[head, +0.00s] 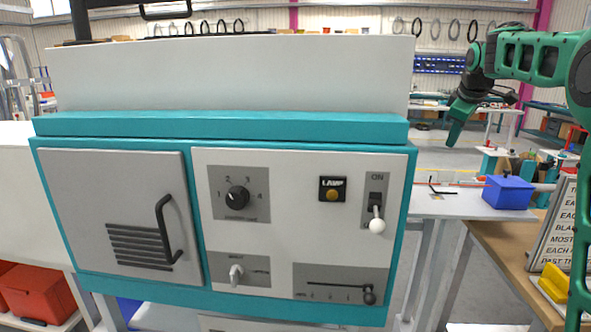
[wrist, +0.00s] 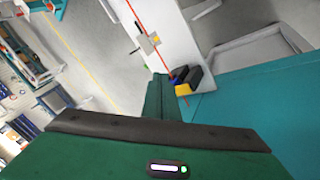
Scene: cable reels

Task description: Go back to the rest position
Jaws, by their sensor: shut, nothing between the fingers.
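My gripper (head: 455,132) is at the upper right in the head view, at the end of my green arm. It points down and to the left, in the air to the right of the teal and white machine panel (head: 300,232). It is shut and empty. In the wrist view its green fingers (wrist: 163,98) are together at the centre, with the teal machine top (wrist: 262,100) to their right. Nothing touches the gripper.
The panel carries a dial (head: 237,198), a yellow LAMP button (head: 332,195), a white-knobbed switch (head: 377,224) and a door handle (head: 168,230). A blue box (head: 508,192) stands on a bench at right. A red crate (head: 40,290) sits lower left. Open floor lies behind the gripper.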

